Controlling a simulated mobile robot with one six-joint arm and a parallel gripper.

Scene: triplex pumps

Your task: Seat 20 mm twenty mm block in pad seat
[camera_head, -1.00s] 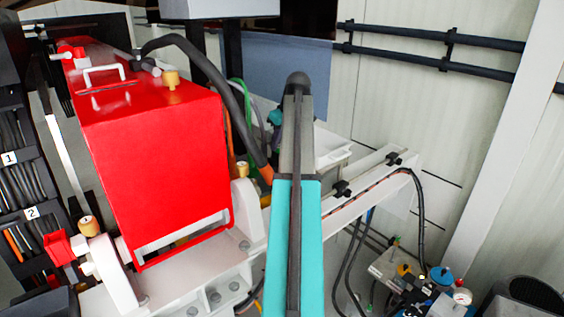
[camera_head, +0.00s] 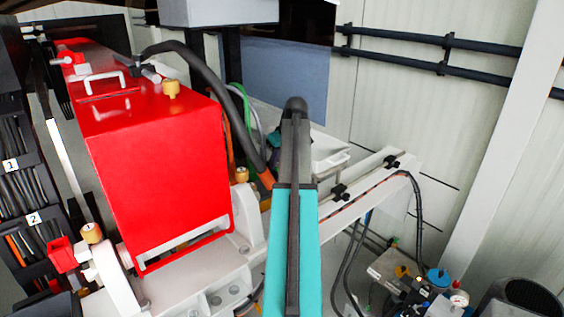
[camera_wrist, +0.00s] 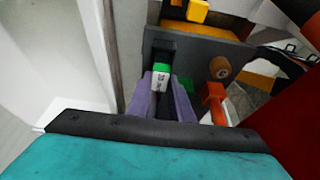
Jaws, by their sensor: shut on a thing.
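My gripper (camera_wrist: 165,95) shows in the wrist view as two purple-grey fingers beyond the teal wrist. It is shut on a small block (camera_wrist: 160,78) with a green end and a white face bearing dark marks too small to read. The block stands in front of a dark grey plate (camera_wrist: 208,46), close to a black upright piece; I cannot tell whether they touch. The lower part of the block is hidden between the fingers. I cannot make out the pad seat for certain. In the head view my arm hides the gripper and block.
In the wrist view an orange-red handle (camera_wrist: 215,97) and a brown round knob (camera_wrist: 220,68) sit right of the fingers, and a yellow piece (camera_wrist: 197,11) is above. In the head view a large red housing (camera_head: 160,165) stands left and a white beam (camera_head: 350,195) runs right.

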